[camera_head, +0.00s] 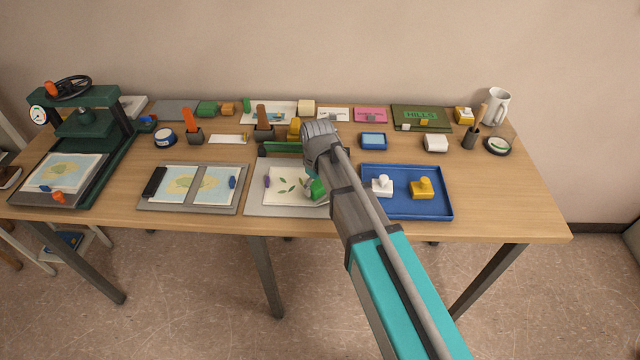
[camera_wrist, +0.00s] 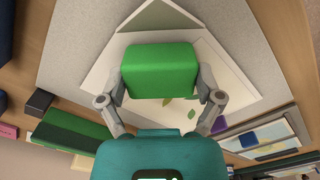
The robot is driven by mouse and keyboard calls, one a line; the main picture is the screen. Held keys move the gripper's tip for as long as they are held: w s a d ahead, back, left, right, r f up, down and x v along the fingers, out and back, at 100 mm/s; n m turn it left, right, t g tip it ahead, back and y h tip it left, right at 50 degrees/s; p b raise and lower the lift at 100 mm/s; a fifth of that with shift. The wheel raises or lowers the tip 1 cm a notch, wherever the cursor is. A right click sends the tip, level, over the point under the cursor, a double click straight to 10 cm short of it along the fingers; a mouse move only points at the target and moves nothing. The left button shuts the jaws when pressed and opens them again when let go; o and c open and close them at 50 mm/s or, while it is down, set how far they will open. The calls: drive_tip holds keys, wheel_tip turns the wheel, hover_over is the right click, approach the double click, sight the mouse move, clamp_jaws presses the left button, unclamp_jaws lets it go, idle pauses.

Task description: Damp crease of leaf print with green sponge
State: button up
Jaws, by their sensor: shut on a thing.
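The leaf print (camera_head: 283,186) is a white sheet with small green leaves, lying on a grey board (camera_head: 256,208) at the front middle of the table. It also shows in the wrist view (camera_wrist: 222,72), partly covered by the sponge. The green sponge (camera_wrist: 160,70) is held between the two fingers of my gripper (camera_wrist: 160,86), over the print. In the head view the sponge (camera_head: 318,189) is at the print's right side, partly hidden by my arm. I cannot tell whether it touches the paper. The crease is not clearly visible.
A blue tray (camera_head: 407,214) with a white and a yellow knobbed block stands close to the right. A board with map sheets (camera_head: 198,206) lies to the left, and a green press (camera_head: 100,125) at far left. Holders, boxes and a mug (camera_head: 496,106) line the back.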

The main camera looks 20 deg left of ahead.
drive_tip(key=shift+s+a, duration=0.3)
drive_tip(key=shift+s, duration=0.3)
drive_tip(key=shift+w+d, duration=0.1)
drive_tip(key=shift+w, duration=0.15)
drive_tip(key=shift+w+d, duration=0.5)
drive_tip(key=shift+w, duration=0.3)
drive_tip(key=shift+s+a, duration=0.1)
drive_tip(key=shift+s, duration=0.1)
drive_tip(key=shift+s+a, duration=0.55)
drive_tip(key=shift+s, duration=0.3)
drive_tip(key=shift+w+d, duration=0.1)
drive_tip(key=shift+w, duration=0.05)
drive_tip(key=shift+w+d, duration=0.5)
drive_tip(key=shift+w, duration=0.35)
drive_tip(key=shift+s, duration=0.1)
idle(0.4)
